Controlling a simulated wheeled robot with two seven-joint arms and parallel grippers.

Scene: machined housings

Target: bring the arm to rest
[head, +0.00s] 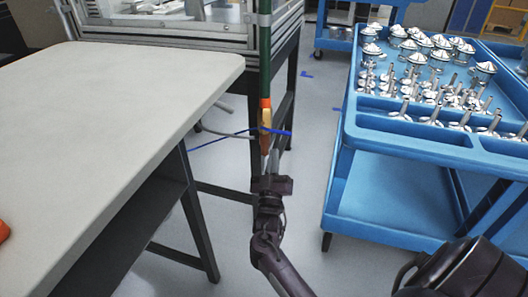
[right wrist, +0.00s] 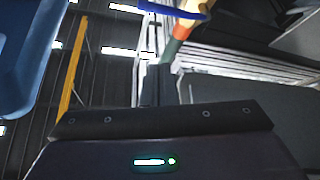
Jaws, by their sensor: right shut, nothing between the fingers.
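My right gripper (head: 271,162) is in the middle of the head view, at the end of my dark arm, over the open floor between the table and the blue cart. Its fingers are shut with nothing between them. In the right wrist view the shut fingers (right wrist: 167,84) point up, away from the dark gripper body. Behind the fingertips in the head view is a green and orange upright (head: 265,105) with a yellow part and a blue band. I cannot tell the gap between it and the fingertips. My left gripper is not in view.
A grey-topped table (head: 110,110) fills the left, with an orange thing (head: 3,231) at its edge. A blue cart (head: 385,215) with several metal parts (head: 430,75) stands right. A framed bench (head: 190,38) stands behind. Floor (head: 305,140) shows between them.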

